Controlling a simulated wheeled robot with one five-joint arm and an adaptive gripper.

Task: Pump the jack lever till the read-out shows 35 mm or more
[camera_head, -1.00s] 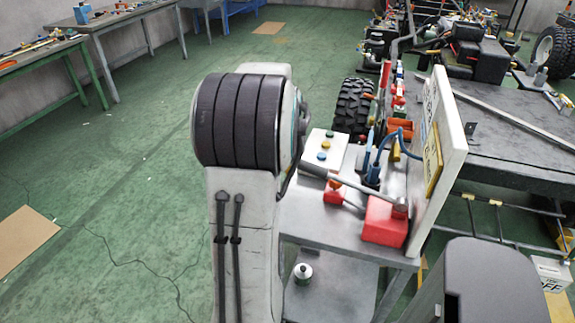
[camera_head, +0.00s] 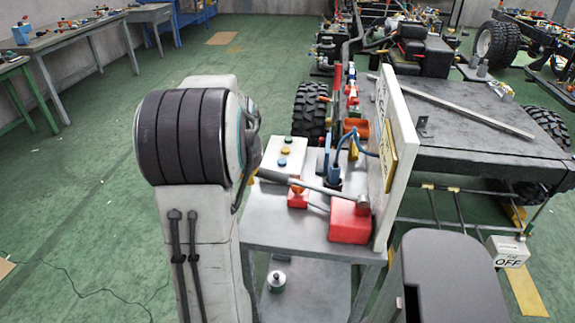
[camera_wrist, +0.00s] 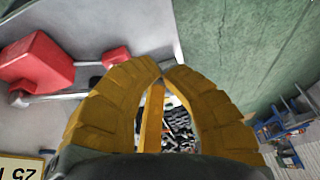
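The jack's red body (camera_head: 350,222) sits on the metal cart, and it also shows at left in the wrist view (camera_wrist: 38,62). Its grey lever (camera_head: 318,187) slopes up leftward in the head view until my arm hides its end. In the wrist view the lever (camera_wrist: 75,95) runs to my left finger and is lost behind it. My gripper (camera_wrist: 161,70) has yellow fingers with tips almost meeting; nothing is clearly held between them.
The cart top (camera_head: 280,232) holds a button box (camera_head: 286,152) and a small red block (camera_head: 298,197). A white board (camera_head: 400,150) stands along its right side. A vehicle chassis (camera_head: 470,120) lies beyond. Green floor at left is open up to the workbenches (camera_head: 80,42).

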